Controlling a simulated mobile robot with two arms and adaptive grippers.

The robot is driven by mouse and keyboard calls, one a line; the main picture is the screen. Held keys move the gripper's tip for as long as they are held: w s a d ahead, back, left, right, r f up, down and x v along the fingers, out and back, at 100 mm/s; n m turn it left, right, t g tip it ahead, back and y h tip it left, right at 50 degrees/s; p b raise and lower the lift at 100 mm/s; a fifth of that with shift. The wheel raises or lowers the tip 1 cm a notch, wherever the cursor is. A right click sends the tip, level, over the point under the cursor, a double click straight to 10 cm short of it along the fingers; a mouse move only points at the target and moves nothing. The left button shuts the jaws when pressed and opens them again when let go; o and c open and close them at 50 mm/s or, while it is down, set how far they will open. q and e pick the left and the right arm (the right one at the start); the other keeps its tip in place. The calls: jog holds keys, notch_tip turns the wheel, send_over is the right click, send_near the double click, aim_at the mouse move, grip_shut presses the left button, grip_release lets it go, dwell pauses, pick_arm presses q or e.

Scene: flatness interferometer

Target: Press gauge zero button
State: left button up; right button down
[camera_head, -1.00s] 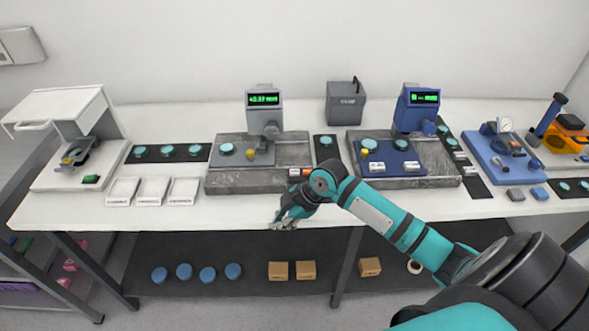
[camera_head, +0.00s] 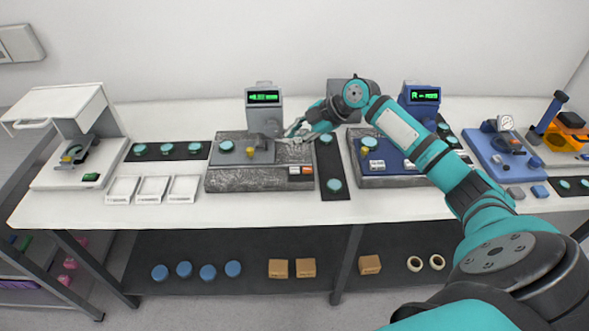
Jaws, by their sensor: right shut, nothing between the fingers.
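A grey gauge (camera_head: 264,112) with a green-lit display stands on a grey stone base (camera_head: 225,177) left of centre. A white button and an orange button (camera_head: 307,170) sit at the base's front right; I cannot read which one is zero. My right gripper (camera_head: 291,131) is shut and empty. It shows just right of the grey gauge, above and behind the two buttons in the picture, apart from them. A blue gauge (camera_head: 419,96) with a lit display stands on a second base further right, partly hidden by my right arm. My left gripper is out of view.
A dark strip with teal discs (camera_head: 334,185) lies right of the grey base. Three white trays (camera_head: 153,190) and a white instrument (camera_head: 70,130) stand to the left.

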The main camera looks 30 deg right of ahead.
aim_at(294, 171)
jog(key=shift+f+b, duration=2.95)
jog(key=shift+f, duration=1.5)
jog(key=shift+f, duration=0.1)
jog(key=shift+f+b, duration=0.3)
jog(key=shift+b, duration=0.05)
jog(key=shift+f+b, duration=0.5)
jog(key=shift+r, duration=0.1)
jog(key=shift+r+p, duration=0.6)
jog(key=shift+r, duration=0.25)
jog(key=shift+r+p, duration=1.65)
jog(key=shift+r, duration=0.9)
